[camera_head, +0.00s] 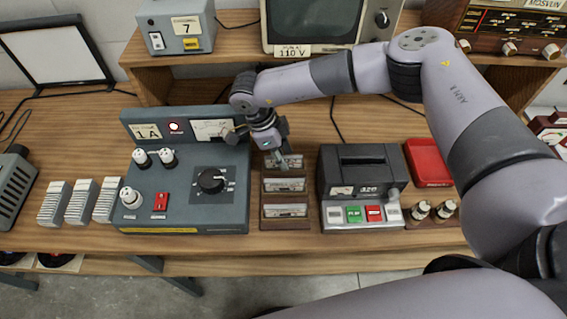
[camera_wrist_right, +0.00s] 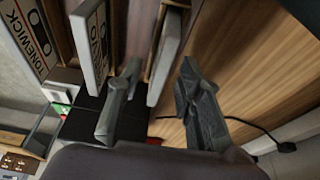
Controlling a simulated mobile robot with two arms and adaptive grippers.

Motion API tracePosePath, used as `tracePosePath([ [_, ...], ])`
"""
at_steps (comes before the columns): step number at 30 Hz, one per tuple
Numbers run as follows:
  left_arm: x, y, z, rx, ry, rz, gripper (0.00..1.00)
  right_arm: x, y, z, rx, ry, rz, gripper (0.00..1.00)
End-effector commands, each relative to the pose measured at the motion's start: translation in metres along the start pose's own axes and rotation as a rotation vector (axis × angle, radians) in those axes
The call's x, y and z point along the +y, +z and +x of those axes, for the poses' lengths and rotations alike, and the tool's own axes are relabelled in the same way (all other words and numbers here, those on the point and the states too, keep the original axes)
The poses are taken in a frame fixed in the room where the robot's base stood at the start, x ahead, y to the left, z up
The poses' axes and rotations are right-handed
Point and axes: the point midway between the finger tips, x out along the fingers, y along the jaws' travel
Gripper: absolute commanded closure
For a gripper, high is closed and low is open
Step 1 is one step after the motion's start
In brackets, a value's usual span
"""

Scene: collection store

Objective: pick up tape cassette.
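Three tape cassettes stand in a row in a brown wooden rack (camera_head: 285,224): a near cassette (camera_head: 285,211), a middle cassette (camera_head: 285,185) and a far cassette (camera_head: 290,159). My right gripper (camera_head: 284,162) reaches down at the far cassette and partly covers it. In the right wrist view, the two fingers of this gripper (camera_wrist_right: 160,100) are apart. The far cassette (camera_wrist_right: 166,55) shows edge-on between them, with visible gaps. The middle cassette (camera_wrist_right: 93,45) and the near cassette (camera_wrist_right: 33,40) show to the left. My left gripper is not in view.
A grey control box (camera_head: 190,195) stands left of the rack. A dark cassette player (camera_head: 360,165) stands close on the right, with a red tray (camera_head: 428,162) beyond it. A raised wooden shelf (camera_head: 235,52) with a monitor (camera_head: 311,22) is behind. Bare tabletop lies behind the rack.

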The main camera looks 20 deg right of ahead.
Motion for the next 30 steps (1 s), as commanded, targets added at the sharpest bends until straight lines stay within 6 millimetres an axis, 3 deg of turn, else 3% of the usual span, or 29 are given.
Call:
tracePosePath([
  [8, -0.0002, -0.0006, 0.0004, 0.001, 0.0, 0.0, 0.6, 0.0001, 0.0, 0.0003, 0.0, 0.0, 0.0, 0.67],
  [23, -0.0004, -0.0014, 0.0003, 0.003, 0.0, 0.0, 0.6, 0.0001, 0.0, 0.0003, 0.0, 0.0, 0.0, 0.99],
  [30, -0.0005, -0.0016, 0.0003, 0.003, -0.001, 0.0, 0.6, 0.0001, 0.0, 0.0003, 0.0, 0.0, 0.0, 1.0],
])
